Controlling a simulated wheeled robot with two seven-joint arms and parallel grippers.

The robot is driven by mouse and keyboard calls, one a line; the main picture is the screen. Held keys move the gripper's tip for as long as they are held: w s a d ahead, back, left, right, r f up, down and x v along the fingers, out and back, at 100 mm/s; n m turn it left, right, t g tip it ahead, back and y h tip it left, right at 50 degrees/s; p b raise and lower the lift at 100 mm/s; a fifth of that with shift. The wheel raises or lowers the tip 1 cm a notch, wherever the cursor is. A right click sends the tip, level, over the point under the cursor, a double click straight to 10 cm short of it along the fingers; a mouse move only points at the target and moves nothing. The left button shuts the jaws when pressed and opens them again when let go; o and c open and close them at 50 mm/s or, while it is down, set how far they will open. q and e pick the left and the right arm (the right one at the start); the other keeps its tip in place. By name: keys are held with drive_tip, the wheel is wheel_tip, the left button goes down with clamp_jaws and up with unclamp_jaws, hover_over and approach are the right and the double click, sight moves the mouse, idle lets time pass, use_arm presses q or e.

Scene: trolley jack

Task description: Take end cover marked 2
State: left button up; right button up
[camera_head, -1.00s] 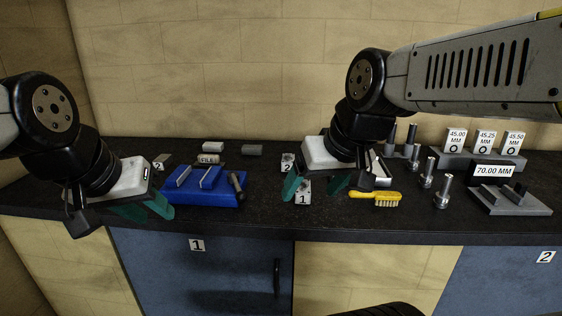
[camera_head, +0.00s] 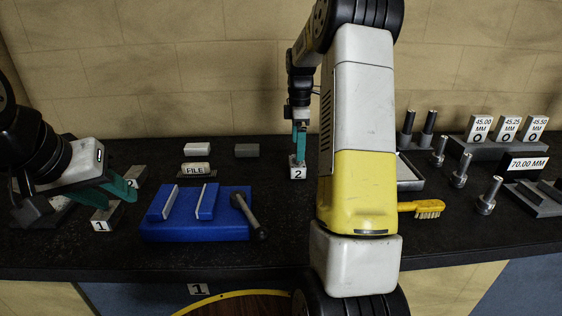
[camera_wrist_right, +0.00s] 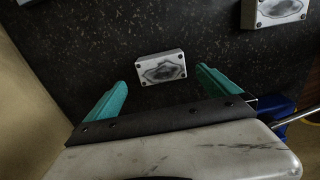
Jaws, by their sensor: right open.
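The end cover marked 2 (camera_head: 298,173) stands on the dark bench with its numbered face to the front in the head view. My right gripper (camera_head: 299,152) points down just above it; only a green finger shows clearly there. In the right wrist view a grey cover with a dark oval patch (camera_wrist_right: 161,68) lies between and slightly beyond the two spread fingertips (camera_wrist_right: 161,82), with gaps on both sides. A similar cover (camera_wrist_right: 280,10) is at the upper right of that view. My left gripper (camera_head: 122,199) is open and empty, near a grey block marked 1 (camera_head: 102,225).
A blue fixture (camera_head: 230,232) with a dark-handled tool (camera_head: 248,215) is left of centre. My right arm hides the bench centre. A yellow brush (camera_head: 425,208), several metal pins and size-marked blocks (camera_head: 508,128) are at the right.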

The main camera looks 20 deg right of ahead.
sight(297, 167)
wheel_tip(297, 167, down, 7)
drive_tip(key=shift+a+f, duration=0.1)
drive_tip(key=c, duration=2)
